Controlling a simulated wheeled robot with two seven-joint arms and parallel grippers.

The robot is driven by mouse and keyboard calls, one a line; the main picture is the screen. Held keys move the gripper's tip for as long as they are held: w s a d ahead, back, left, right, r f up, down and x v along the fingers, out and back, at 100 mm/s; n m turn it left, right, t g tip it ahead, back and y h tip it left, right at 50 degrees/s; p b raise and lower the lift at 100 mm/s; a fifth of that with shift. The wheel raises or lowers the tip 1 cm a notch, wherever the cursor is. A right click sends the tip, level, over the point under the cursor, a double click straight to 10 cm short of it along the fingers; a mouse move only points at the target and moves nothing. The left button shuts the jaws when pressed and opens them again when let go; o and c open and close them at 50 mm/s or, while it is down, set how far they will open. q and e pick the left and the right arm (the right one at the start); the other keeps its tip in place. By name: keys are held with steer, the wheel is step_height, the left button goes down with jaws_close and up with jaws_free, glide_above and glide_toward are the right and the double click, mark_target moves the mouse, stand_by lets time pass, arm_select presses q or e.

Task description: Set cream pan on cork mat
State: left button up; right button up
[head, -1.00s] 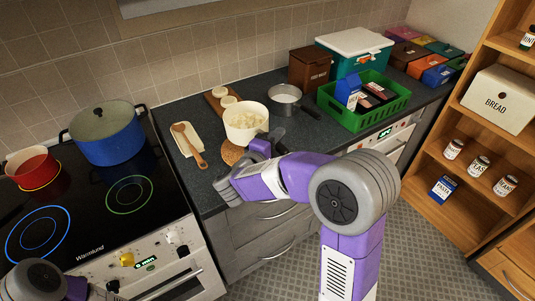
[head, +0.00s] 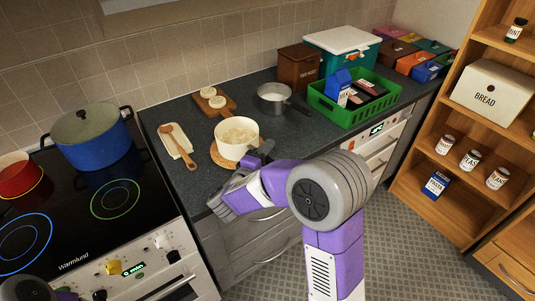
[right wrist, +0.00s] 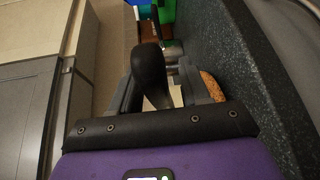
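The cream pan (head: 237,133), with pale contents, stands upright on the round cork mat (head: 222,153) on the dark counter. The mat's rim shows around the pan's left and front sides. My right gripper (head: 262,155) is at the pan's right front, at its dark handle. In the right wrist view the black handle (right wrist: 150,72) stands between the fingers, with slim pale gaps beside it, so the gripper looks open around it. The cork mat (right wrist: 212,86) shows there beyond the right finger. My left arm shows only at the head view's bottom left corner; its fingers are not visible.
A wooden spoon (head: 178,146) on a cream rest lies left of the pan. A board (head: 228,105) with pale rounds and a grey saucepan (head: 274,97) stand behind. A green crate (head: 352,113) is to the right, the hob with a blue pot (head: 92,142) to the left.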

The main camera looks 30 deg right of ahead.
steer(key=p+v, duration=0.3)
steer(key=v, duration=0.9)
steer(key=shift+p, duration=0.3)
